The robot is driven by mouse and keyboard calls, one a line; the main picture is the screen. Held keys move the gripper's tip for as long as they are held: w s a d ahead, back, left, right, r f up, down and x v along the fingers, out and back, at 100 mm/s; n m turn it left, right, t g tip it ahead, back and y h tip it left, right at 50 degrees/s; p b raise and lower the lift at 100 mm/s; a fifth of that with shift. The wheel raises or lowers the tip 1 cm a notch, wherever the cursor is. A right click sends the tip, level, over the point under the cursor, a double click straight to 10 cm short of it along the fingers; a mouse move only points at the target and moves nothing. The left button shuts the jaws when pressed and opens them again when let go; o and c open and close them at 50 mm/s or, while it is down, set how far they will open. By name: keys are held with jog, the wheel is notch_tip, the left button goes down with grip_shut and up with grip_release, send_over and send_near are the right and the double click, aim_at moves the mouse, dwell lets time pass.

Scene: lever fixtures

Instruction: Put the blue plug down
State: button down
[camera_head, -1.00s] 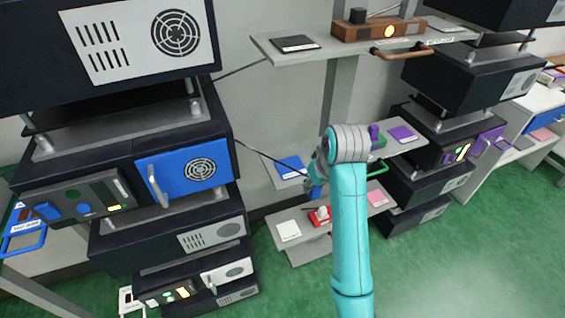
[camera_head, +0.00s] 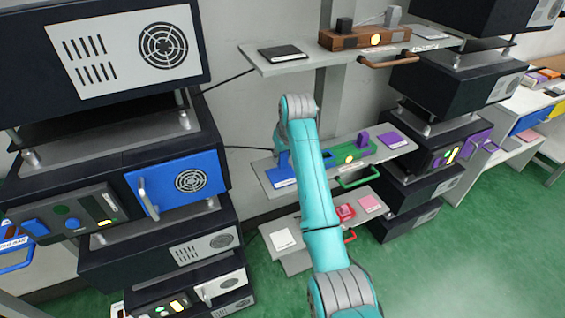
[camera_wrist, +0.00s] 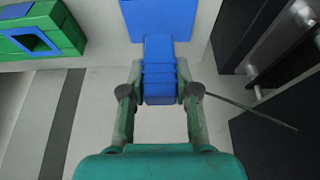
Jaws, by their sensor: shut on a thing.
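The blue plug (camera_wrist: 160,72) is a ribbed blue block in the wrist view. My gripper (camera_wrist: 160,92) is shut on it, one finger at each side. The blue pad (camera_wrist: 162,14) lies at the plug's far end. In the head view the plug (camera_head: 283,161) shows just left of my arm, at the blue pad (camera_head: 286,183) on the left of the middle shelf. I cannot tell whether plug and pad touch. My fingers are mostly hidden by my arm there.
A green fixture (camera_head: 358,152) with a blue socket (camera_head: 328,157), a lit lamp and a purple plug (camera_head: 363,140) stands right of the blue pad. A purple pad (camera_head: 394,139) lies further right. The upper shelf (camera_head: 260,62) overhangs. A dark stack with a blue door (camera_head: 176,182) stands left.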

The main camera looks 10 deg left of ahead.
aim_at(282, 163)
jog(key=shift+f, duration=1.6)
jog(key=shift+f, duration=0.1)
jog(key=c, duration=0.9)
grip_release()
jog(key=shift+o, duration=0.2)
